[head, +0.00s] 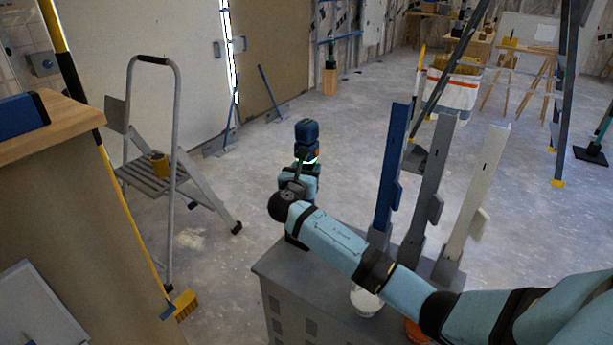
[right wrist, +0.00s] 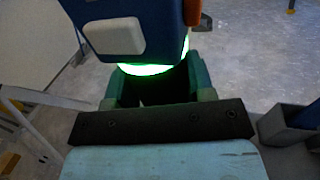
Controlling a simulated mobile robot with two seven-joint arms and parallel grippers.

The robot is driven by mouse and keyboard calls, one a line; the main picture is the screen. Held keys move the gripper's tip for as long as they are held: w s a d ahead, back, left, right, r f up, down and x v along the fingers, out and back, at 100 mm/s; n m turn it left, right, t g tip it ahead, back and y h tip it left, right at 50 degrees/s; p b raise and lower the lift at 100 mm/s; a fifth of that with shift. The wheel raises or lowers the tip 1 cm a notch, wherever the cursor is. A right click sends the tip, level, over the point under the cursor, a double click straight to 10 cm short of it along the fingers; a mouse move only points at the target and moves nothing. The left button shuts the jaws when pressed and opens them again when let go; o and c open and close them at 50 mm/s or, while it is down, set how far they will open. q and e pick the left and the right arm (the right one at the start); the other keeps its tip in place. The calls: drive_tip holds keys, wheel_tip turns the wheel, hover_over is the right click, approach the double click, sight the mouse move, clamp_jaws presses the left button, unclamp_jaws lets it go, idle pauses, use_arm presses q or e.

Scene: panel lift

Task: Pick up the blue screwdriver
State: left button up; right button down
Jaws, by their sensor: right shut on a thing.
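The blue screwdriver (head: 306,131) shows in the head view as a blue block at the end of my right arm, above the far left corner of the grey cabinet. My right gripper (head: 306,166) is shut on it. In the right wrist view the screwdriver (right wrist: 140,28) has a blue body with a white patch and an orange part. A green glowing ring shows at its lower end, between the teal fingers of my right gripper (right wrist: 155,85). The part inside the fingers is hidden. My left gripper is not in view.
The grey cabinet (head: 285,291) bears a white bowl (head: 366,301). Blue (head: 391,165), grey (head: 430,185) and white (head: 477,190) uprights stand right of my gripper. A step ladder (head: 150,178) and broom (head: 182,304) stand left. Floor beyond the gripper is mostly clear.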

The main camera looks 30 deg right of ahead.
sight(306, 122)
wheel_tip(306, 122, up, 5)
drive_tip(key=shift+f+p, duration=0.1)
drive_tip(key=shift+p, duration=0.65)
wheel_tip(306, 122, up, 13)
drive_tip(key=p, duration=0.4)
drive_tip(key=shift+f, duration=0.2)
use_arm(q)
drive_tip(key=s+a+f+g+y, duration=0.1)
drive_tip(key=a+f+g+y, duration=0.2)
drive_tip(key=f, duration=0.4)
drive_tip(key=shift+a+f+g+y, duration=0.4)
use_arm(e)
drive_tip(key=shift+r, duration=0.7)
use_arm(q)
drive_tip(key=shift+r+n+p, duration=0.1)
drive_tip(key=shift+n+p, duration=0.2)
drive_tip(key=shift+p, duration=0.05)
